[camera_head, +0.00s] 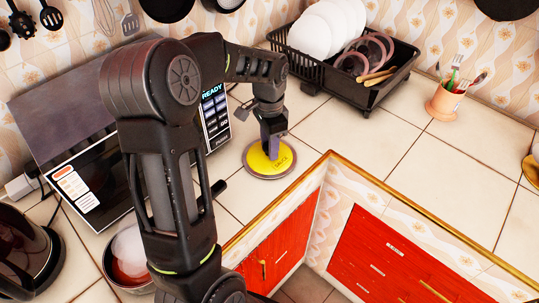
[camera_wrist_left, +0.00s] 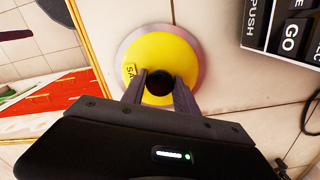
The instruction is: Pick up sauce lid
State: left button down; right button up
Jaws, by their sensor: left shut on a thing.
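The sauce lid (camera_head: 262,163) is a yellow disc with a grey rim and a "SAUCE" label. It is at the counter near the inner corner edge in the head view. In the left wrist view the lid (camera_wrist_left: 160,50) lies in front of my fingers, with a round black knob at its middle. My left gripper (camera_head: 273,150) reaches down from above and is shut on the knob, one finger on each side of it in the left wrist view (camera_wrist_left: 159,88). I cannot tell whether the lid touches the counter. My right gripper is not in view.
A microwave (camera_head: 90,140) stands at the left, with a bowl (camera_head: 128,262) and a kettle (camera_head: 22,255) near it. A black dish rack (camera_head: 345,60) with plates is behind. An orange utensil cup (camera_head: 443,102) stands at right. Tiles between are clear.

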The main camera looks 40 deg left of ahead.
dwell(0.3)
pick_arm(q)
notch_tip(320, 180, up, 10)
jog(key=b, duration=0.1)
dwell(0.4)
dwell(0.5)
